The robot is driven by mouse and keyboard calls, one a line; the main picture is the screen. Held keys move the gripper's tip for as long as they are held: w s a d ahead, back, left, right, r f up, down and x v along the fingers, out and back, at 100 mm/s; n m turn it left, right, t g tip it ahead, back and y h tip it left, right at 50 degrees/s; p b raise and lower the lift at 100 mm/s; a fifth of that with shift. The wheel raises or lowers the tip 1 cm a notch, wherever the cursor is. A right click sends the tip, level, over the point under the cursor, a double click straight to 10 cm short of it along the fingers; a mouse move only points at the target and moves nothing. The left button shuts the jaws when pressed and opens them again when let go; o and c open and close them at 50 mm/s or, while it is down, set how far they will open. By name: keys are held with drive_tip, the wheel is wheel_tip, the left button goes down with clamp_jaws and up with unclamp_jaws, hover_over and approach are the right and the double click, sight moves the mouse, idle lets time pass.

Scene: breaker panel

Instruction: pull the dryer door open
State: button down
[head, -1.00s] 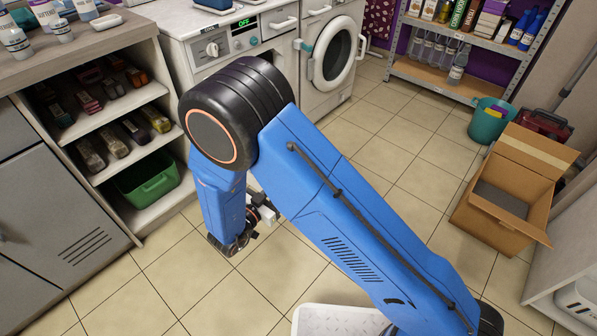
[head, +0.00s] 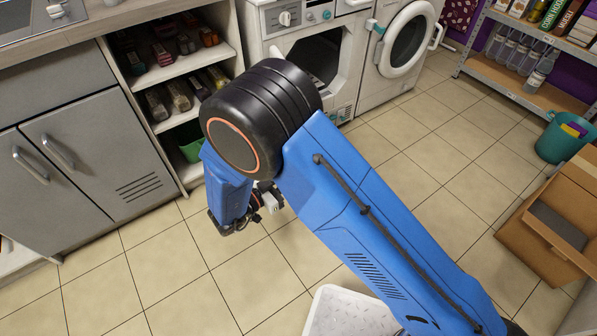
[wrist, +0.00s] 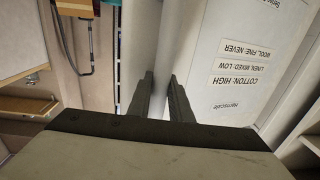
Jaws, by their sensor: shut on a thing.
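Two white machines stand at the back in the head view. The left one (head: 284,47) has a dark, roughly square opening (head: 318,58) in its front. The right one (head: 362,82) has a round glass door (head: 405,42) with a pale handle. I cannot tell from the picture which is the dryer. In the wrist view my gripper (wrist: 160,82) is shut on a pale bar-like part (wrist: 175,35), seemingly the door's handle or edge. In the head view my own arm hides the fingers and the part they hold, so the door's angle is unclear.
A grey cupboard (head: 85,175) and open shelves (head: 178,72) stand at left. A cardboard box (head: 520,232) and teal bin (head: 562,140) are at right. The tiled floor (head: 420,170) between is clear. The wrist view shows a white sheet with care labels (wrist: 240,68).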

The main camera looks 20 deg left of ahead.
drive_tip(key=shift+s+d, duration=0.1)
drive_tip(key=c, duration=1.6)
unclamp_jaws()
drive_tip(key=v, duration=1.7)
drive_tip(key=shift+s+a+f, duration=0.1)
drive_tip(key=shift+s+a, duration=0.05)
drive_tip(key=shift+a, duration=0.1)
